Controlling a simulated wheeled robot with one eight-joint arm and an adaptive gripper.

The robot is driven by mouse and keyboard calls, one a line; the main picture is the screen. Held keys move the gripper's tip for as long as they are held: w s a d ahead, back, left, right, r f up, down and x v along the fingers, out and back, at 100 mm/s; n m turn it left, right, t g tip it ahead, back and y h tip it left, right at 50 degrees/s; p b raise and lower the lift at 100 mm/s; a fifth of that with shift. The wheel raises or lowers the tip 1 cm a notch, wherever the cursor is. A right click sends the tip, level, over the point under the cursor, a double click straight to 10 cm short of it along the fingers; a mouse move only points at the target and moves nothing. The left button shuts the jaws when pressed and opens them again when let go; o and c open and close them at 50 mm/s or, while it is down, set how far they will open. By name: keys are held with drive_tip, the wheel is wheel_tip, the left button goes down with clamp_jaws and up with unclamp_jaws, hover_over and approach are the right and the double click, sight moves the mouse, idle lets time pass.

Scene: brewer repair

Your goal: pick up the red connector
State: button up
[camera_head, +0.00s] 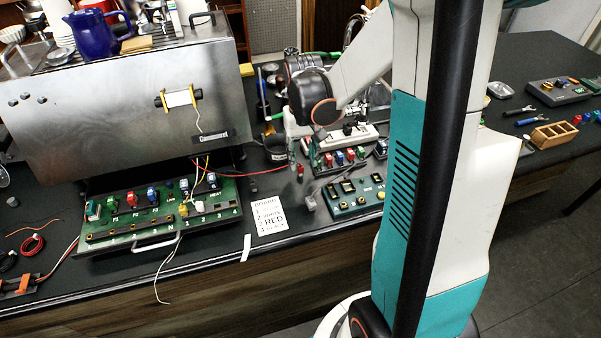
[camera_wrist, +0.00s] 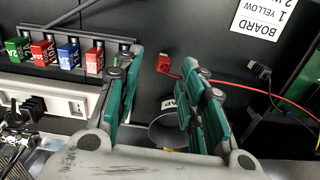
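The red connector (camera_wrist: 164,64) lies on the dark worktop, with a red wire running from it to the right in the wrist view. In the head view the red connector (camera_head: 300,170) is a small red spot left of the fuse rack. My gripper (camera_wrist: 165,68) is open, and the connector shows between its two green-padded fingertips. Nothing is held. In the head view my gripper (camera_head: 307,134) hangs over the bench near the connector; its fingers are small there. I cannot tell the exact height gap.
A fuse rack (camera_wrist: 85,36) with coloured fuses stands close by on the left in the wrist view. A dark cable plug (camera_wrist: 262,70) and a paper label (camera_wrist: 264,16) lie on the right. The brewer's open circuit panel (camera_head: 160,222) is left in the head view.

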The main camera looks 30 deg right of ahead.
sight(300, 166)
drive_tip(key=f, duration=0.1)
drive_tip(key=f+b, duration=0.1)
drive_tip(key=f, duration=0.2)
drive_tip(key=shift+w+a+f+b, duration=0.15)
drive_tip(key=shift+w+f+b, duration=0.1)
drive_tip(key=shift+f+b, duration=0.05)
drive_tip(key=shift+r, duration=0.1)
clamp_jaws()
drive_tip(key=shift+r, duration=0.15)
